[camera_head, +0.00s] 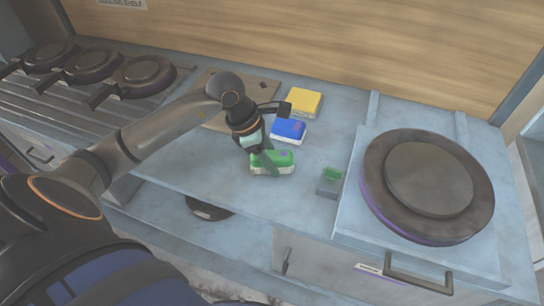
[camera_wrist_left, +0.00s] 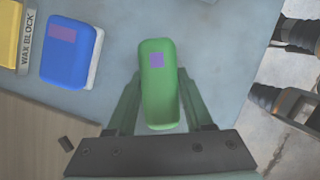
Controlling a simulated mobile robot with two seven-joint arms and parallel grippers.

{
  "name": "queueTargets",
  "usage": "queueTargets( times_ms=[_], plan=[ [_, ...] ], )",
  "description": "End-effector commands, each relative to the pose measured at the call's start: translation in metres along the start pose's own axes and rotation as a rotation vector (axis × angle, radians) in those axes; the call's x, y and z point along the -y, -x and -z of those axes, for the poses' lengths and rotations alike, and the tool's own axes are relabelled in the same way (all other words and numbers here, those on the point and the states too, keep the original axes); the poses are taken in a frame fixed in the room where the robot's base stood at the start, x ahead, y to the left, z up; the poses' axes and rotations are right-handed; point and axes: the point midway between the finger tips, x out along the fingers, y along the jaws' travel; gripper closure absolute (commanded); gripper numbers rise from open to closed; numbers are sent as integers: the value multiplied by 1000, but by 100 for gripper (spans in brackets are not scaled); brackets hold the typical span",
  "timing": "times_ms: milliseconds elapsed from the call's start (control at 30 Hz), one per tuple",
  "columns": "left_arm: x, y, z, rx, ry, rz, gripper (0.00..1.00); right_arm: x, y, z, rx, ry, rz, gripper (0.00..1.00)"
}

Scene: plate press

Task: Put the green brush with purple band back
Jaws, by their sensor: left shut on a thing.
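The green brush (camera_head: 285,156) has a purple patch on top and a pale underside. My left gripper (camera_head: 266,160) is shut on it, one finger along each long side, near the middle of the counter. In the left wrist view the brush (camera_wrist_left: 158,60) lies lengthwise between the fingers of the gripper (camera_wrist_left: 158,92). I cannot tell whether its underside touches the counter. A blue brush (camera_head: 289,126) with a purple patch lies just behind it; it also shows in the left wrist view (camera_wrist_left: 68,60).
A yellow block (camera_head: 305,100) sits behind the blue brush, near a "WAX BLOCK" label (camera_wrist_left: 27,45). A small grey block with a green top (camera_head: 328,185) and a large round plate (camera_head: 425,188) are to the right. Several dark pans (camera_head: 142,74) stand far left. A board (camera_head: 218,122) lies behind my gripper.

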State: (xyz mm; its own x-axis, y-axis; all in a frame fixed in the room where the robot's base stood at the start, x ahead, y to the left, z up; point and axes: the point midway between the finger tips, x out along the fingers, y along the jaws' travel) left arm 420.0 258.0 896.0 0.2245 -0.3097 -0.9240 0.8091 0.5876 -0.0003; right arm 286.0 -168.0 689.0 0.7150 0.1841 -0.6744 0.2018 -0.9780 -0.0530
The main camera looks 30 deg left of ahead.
Motion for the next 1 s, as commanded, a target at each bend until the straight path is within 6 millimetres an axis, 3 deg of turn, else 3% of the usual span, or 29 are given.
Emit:
queueTargets(
  times_ms=[333, 367, 600, 1000],
  plan=[
    [0, -4, 2, 2, -1, -1, 100, 0, -4, -4, 0, 0, 0, 100],
    [0, -3, 1, 1, -1, -1, 46, 0, -3, -3, 1, 0, 1, 100],
    [0, -3, 1, 1, 0, -1, 19, 0, -2, -3, 1, 0, 1, 100],
    [-1, 6, 0, 1, 0, -3, 18, 1, 0, 1, -1, 0, 1, 100]
  ],
)
